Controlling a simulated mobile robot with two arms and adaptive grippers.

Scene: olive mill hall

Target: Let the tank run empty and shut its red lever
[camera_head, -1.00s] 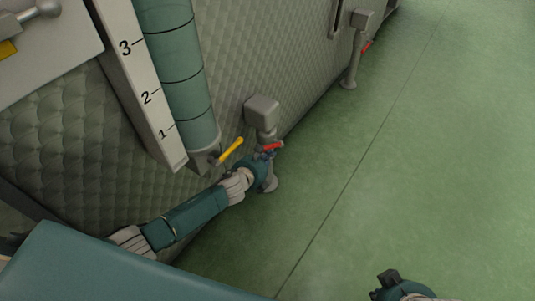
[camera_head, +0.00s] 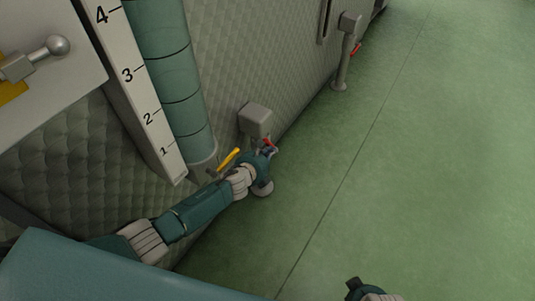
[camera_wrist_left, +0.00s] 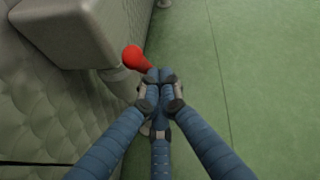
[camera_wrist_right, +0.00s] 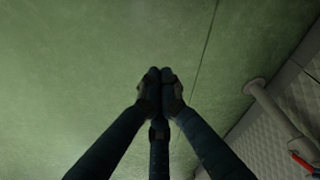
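The red lever (camera_head: 268,143) is on the outlet valve low on the grey quilted tank (camera_head: 225,60). My left gripper (camera_head: 270,153) is right at this lever and covers part of it. In the left wrist view its fingers (camera_wrist_left: 160,76) are drawn together, and the rounded red lever end (camera_wrist_left: 134,58) shows just beyond and left of the tips. I cannot tell whether they touch. My right gripper (camera_wrist_right: 160,76) is shut and empty above the floor. A teal sight tube (camera_head: 172,75) stands beside a white scale (camera_head: 128,80); I cannot make out a liquid level.
A yellow lever (camera_head: 228,160) is at the foot of the sight tube, close to my left wrist. A grey box (camera_head: 256,119) is above the valve. A second outlet (camera_head: 342,65) with a red lever (camera_head: 356,49) stands farther back. The green floor (camera_head: 430,170) on the right is clear.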

